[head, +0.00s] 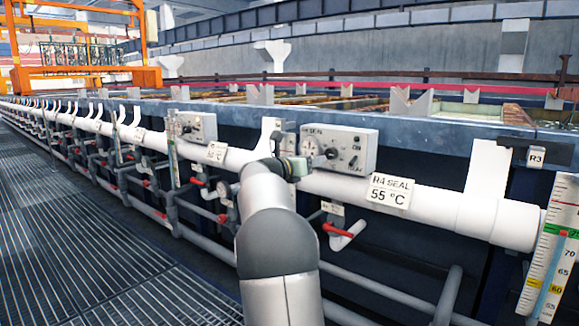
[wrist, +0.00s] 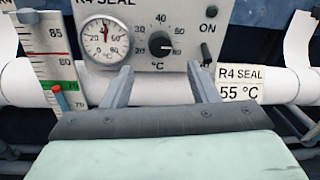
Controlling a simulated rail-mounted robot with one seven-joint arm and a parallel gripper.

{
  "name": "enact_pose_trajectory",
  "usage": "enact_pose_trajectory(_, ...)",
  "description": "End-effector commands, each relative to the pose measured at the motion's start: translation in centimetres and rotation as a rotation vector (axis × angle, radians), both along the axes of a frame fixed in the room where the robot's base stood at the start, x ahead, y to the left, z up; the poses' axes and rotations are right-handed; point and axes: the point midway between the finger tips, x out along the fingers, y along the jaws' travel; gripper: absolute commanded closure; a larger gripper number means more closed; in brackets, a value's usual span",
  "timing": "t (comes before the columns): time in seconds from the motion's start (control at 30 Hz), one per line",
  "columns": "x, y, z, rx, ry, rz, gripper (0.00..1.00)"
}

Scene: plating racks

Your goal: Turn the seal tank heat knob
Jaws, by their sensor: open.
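The seal tank control box (head: 352,149) is a pale grey panel marked R4 SEAL, mounted on the tank side. Its black heat knob (wrist: 160,43) sits inside a printed °C scale in the wrist view, with a pale mark on its right side. The knob also shows in the head view (head: 331,153). A round dial gauge (wrist: 104,40) is left of the knob. My gripper (wrist: 160,66) is open and empty. Its fingers are spread wide, with the tips just below the knob to either side in the picture; contact cannot be seen. In the head view my arm partly hides the gripper.
A switch (wrist: 205,51) sits right of the knob. A thermometer strip (wrist: 50,65) stands at the left. A white pipe (head: 335,187) runs below the box, with an R4 SEAL 55 °C sign (head: 390,191). A red-handled valve (head: 338,231) is lower down. Grating floor (head: 70,240) lies open left.

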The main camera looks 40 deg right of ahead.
Motion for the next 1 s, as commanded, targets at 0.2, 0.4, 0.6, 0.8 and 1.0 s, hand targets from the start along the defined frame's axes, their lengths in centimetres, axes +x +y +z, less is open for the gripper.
enact_pose_trajectory(0.2,-0.2,5.4,0.2,-0.001,0.001,0.003,0.46)
enact_pose_trajectory(0.4,-0.5,8.5,0.1,0.001,0.001,0.000,0.46)
enact_pose_trajectory(0.6,-0.6,9.6,0.0,0.000,0.000,-0.001,0.46)
enact_pose_trajectory(0.8,-0.6,9.6,0.0,0.000,0.000,-0.001,0.46)
enact_pose_trajectory(1.0,-0.6,9.6,0.0,0.001,0.000,-0.001,0.46)
